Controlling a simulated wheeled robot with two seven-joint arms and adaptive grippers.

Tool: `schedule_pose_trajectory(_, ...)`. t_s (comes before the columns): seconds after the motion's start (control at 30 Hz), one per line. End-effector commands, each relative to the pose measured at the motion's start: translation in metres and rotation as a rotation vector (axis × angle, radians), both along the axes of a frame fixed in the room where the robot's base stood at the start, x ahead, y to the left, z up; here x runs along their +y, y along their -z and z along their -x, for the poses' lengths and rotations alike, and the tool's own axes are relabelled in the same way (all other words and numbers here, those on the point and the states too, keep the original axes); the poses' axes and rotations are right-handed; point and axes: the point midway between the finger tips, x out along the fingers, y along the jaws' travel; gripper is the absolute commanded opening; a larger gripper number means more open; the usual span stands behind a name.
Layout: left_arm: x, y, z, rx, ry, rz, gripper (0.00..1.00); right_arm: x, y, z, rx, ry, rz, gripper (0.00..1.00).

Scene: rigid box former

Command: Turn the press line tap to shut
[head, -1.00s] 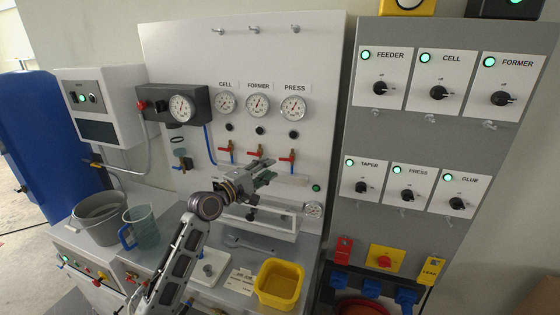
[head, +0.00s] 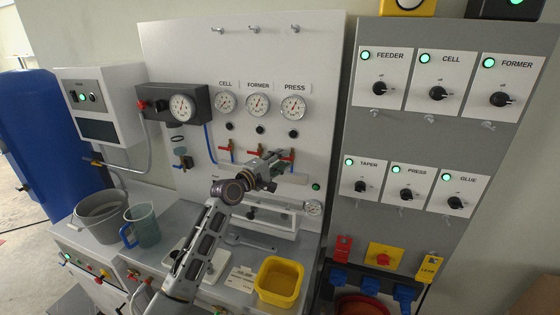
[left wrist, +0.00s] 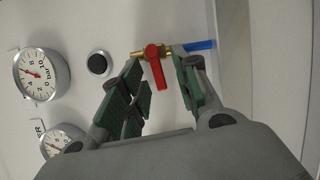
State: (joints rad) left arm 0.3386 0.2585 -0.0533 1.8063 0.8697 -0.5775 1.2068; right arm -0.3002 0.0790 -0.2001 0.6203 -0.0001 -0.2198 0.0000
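The press line tap (head: 287,154) is the rightmost of three red-levered taps, under the PRESS gauge on the white panel; my gripper partly covers it in the head view. In the left wrist view its red lever (left wrist: 156,68) lies across the brass body, with a blue hose (left wrist: 201,45) to the right. My left gripper (head: 275,163) is at this tap. In the left wrist view the fingers of my left gripper (left wrist: 161,63) are apart, one on each side of the lever, with gaps visible. My right gripper is not in view.
The former tap (head: 255,153) and cell tap (head: 227,149) are close to the left. The PRESS gauge (head: 293,106) and a black knob (head: 292,133) are above.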

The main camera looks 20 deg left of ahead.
Motion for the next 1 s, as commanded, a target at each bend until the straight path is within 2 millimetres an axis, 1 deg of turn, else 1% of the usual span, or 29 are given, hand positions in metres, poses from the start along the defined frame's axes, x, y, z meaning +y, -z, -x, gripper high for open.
schedule_pose_trajectory(0.13,0.000,0.000,0.000,0.000,0.000,0.000,0.31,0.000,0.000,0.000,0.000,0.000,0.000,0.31)
schedule_pose_trajectory(0.17,0.000,0.000,0.000,0.000,0.000,0.000,0.30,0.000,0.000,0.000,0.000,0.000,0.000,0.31)
schedule_pose_trajectory(0.4,0.000,0.000,0.000,0.000,0.000,0.000,0.00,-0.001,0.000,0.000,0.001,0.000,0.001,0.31)
schedule_pose_trajectory(0.67,0.000,0.000,0.000,0.001,0.000,-0.006,0.00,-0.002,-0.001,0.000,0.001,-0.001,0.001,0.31)
schedule_pose_trajectory(1.0,0.001,-0.004,0.000,-0.002,-0.001,-0.098,0.00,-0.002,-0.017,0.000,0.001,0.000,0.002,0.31)
